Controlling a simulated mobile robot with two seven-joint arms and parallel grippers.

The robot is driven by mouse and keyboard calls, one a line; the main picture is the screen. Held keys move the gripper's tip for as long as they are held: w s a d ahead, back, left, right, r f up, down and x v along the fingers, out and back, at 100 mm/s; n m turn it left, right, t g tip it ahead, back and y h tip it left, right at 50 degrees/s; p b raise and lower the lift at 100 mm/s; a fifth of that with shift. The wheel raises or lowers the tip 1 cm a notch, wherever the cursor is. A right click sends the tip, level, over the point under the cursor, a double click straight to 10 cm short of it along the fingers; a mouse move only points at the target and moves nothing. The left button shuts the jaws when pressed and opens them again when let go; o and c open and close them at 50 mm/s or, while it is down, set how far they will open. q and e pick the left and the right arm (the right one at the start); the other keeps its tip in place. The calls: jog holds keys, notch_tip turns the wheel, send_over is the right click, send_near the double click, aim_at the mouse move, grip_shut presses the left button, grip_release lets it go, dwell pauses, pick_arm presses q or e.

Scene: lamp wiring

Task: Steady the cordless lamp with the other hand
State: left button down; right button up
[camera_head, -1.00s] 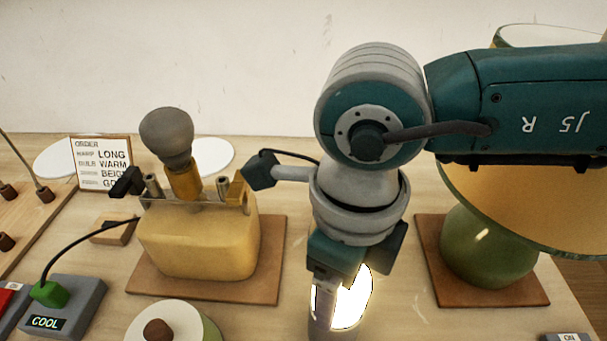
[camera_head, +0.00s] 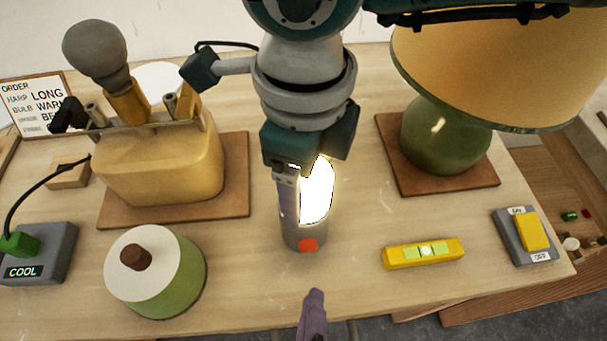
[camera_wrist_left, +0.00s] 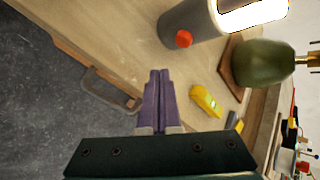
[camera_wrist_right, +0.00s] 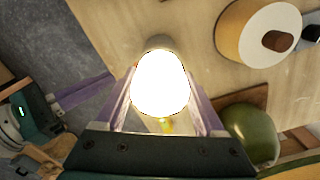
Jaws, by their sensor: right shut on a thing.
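The cordless lamp (camera_head: 306,232) is an upright glowing cylinder with a grey base and a red button, standing near the table's front. My right gripper (camera_head: 304,190) comes down from above and is shut on its lit upper part. In the right wrist view the glowing lamp (camera_wrist_right: 160,85) sits between the purple fingers. My left gripper (camera_head: 313,300) shows at the bottom of the head view, in front of the lamp and apart from it. In the left wrist view its purple fingers (camera_wrist_left: 157,80) are together and empty, with the lamp base (camera_wrist_left: 190,25) beyond them.
A yellow lamp base (camera_head: 160,170) with a grey bulb and a green-white drum (camera_head: 180,275) stand left. A green lamp (camera_head: 445,140) with a wide shade stands right. A yellow level (camera_head: 424,253) and a rocker switch (camera_head: 527,232) lie at front right.

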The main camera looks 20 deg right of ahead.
pick_arm(q)
jog(key=shift+w+d, duration=0.3)
jog(key=shift+w, duration=0.7)
jog(key=shift+w+d, duration=0.25)
jog(key=shift+w, duration=0.7)
dwell(0.5)
jog(key=shift+w+d, duration=0.15)
jog(key=shift+w, duration=0.3)
jog(key=shift+s, duration=0.4)
jog(key=shift+a, duration=0.2)
jog(key=s+a, duration=0.1)
jog(key=s, duration=0.5)
jog(key=shift+a, duration=0.3)
jog(key=shift+w, duration=0.1)
